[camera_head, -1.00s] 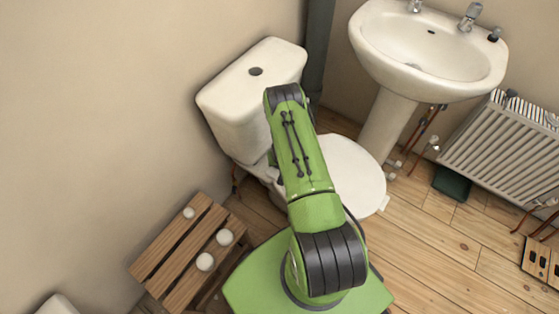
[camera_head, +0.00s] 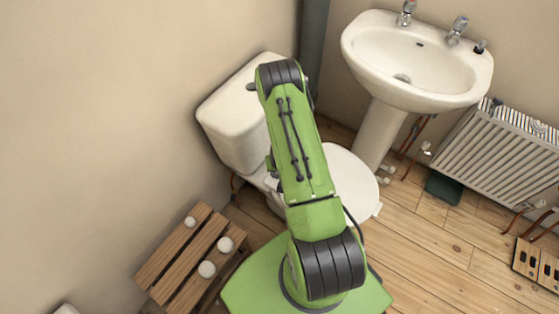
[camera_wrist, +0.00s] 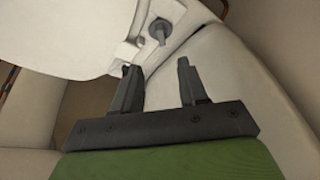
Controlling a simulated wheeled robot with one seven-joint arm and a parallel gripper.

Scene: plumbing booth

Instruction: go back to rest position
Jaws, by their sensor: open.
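My gripper (camera_wrist: 158,80) shows in the wrist view with its two dark fingers apart and nothing between them. A grey round fitting (camera_wrist: 158,30) on a pale surface lies just beyond the fingertips, apart from them as far as I can tell. In the head view my green arm stands in front of the toilet, and my gripper is hidden behind it. The white toilet cistern (camera_head: 222,125) is left of the arm, and the toilet's round lid (camera_head: 352,178) is right of it.
A slatted wooden crate (camera_head: 180,250) with several white round pieces is at the lower left.

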